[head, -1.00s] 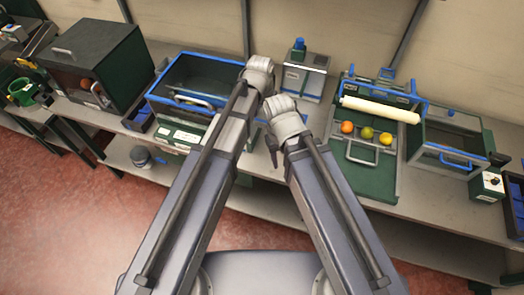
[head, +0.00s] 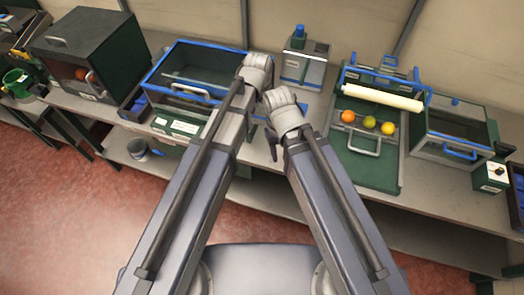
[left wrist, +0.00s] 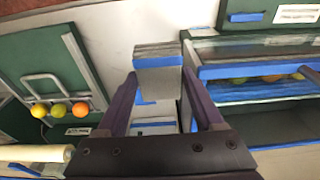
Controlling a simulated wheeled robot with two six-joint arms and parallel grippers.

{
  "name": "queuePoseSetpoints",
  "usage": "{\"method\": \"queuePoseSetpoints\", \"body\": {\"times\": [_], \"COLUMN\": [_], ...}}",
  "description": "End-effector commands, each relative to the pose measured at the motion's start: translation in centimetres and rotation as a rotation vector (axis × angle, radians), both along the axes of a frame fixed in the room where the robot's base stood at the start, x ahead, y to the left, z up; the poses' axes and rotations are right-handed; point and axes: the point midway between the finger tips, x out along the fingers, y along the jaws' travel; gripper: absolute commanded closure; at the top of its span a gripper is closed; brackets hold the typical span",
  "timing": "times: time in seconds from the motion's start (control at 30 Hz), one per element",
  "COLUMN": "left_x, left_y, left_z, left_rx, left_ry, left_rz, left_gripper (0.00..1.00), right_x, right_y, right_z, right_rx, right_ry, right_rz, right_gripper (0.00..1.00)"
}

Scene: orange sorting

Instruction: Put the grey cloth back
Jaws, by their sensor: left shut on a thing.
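In the left wrist view my left gripper (left wrist: 160,82) is shut on a folded, striped grey thing with a blue band, which looks like the grey cloth (left wrist: 158,51). It sits between the two fingers. In the head view my left gripper (head: 258,72) is above the bench, right of the blue-rimmed glass-fronted bin; its fingertips and the cloth are hidden there. My right gripper (head: 273,143) hangs beside it, nearer to me, at the bench's front part. Its dark fingers are too small to tell open from shut.
A blue-rimmed bin (head: 170,75) stands left of my grippers, and a grey device with a blue knob (head: 304,66) behind. A green board (head: 365,165) with several fruits and a pale roller (head: 383,97) lies right, beside a clear-fronted bin (head: 455,120). A dark box (head: 78,43) stands far left.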

Motion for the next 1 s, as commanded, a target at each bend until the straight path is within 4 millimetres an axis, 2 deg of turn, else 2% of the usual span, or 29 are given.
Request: {"method": "queuePoseSetpoints", "body": {"times": [0.03,0.8,0.9,1.0], "left_x": [0.0,0.0,0.0,0.0], "left_y": [0.0,0.0,0.0,0.0], "left_z": [-2.0,-15.9,-17.2,-17.5], "left_rx": [0.0,0.0,0.0,0.0], "left_ry": [0.0,0.0,0.0,0.0], "left_rz": [0.0,0.0,0.0,0.0], "left_gripper": [0.76,0.76,0.76,0.76], "right_x": [0.0,0.0,0.0,0.0], "right_y": [0.0,0.0,0.0,0.0], "right_z": [-2.0,-15.9,-17.2,-17.5], "right_rx": [-0.001,-0.002,-0.002,-0.002], "right_ry": [0.0,0.0,0.0,0.0], "right_rz": [0.002,0.006,0.006,0.006], "right_gripper": [0.53,0.53,0.53,0.53]}}
